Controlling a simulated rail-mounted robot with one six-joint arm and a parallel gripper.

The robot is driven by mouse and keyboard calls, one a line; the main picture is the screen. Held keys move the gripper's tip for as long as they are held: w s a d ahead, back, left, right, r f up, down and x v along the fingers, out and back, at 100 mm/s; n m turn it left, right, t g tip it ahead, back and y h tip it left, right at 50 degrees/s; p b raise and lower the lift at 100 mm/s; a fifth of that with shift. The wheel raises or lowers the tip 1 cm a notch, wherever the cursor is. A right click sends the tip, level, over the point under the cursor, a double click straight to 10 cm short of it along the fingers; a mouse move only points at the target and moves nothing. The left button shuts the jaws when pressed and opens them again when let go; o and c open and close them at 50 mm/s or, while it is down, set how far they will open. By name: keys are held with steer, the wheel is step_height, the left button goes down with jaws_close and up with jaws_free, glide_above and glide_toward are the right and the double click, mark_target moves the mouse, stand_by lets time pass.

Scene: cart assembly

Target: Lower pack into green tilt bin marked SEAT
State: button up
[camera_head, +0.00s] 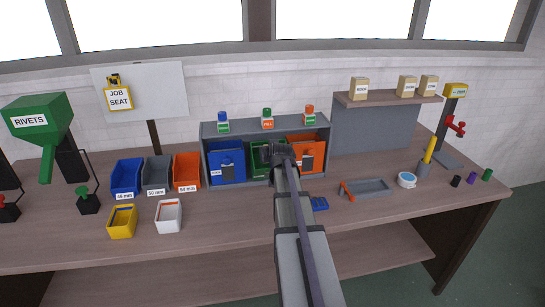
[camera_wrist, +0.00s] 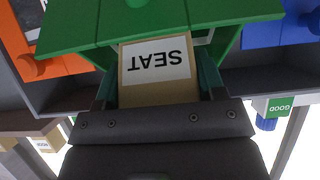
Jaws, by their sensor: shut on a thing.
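A tan pack (camera_wrist: 158,95) with a white label reading SEAT, upside down in the wrist view, is between the two fingers of my gripper (camera_wrist: 158,78). My gripper is shut on it. The green tilt bin (camera_wrist: 60,22) is right at the pack's far end in the wrist view. In the head view, my gripper (camera_head: 281,152) is in front of the green bin (camera_head: 256,158), the middle one in a grey rack, and covers much of it. The pack is hard to make out there. I cannot tell how far it is inside the bin.
A blue bin (camera_head: 226,161) and an orange bin (camera_head: 307,155) flank the green bin closely. Small capped containers stand on the rack's top (camera_head: 290,122). A grey tray (camera_head: 372,187) lies to the right. Blue, grey and orange open bins (camera_head: 186,170) stand to the left.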

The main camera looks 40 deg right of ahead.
steer(key=shift+w+d+f+b, duration=0.3)
steer(key=shift+w+f, duration=0.15)
steer(key=shift+f, duration=0.2)
steer(key=o, duration=1.1)
steer(key=shift+c, duration=0.2)
steer(key=shift+a, duration=0.1)
steer(key=shift+s+r, duration=0.1)
steer(key=p+v, duration=0.5)
steer(key=v, duration=0.5)
steer(key=shift+s+a, duration=0.2)
steer(key=shift+s, duration=0.05)
steer(key=shift+r, duration=0.1)
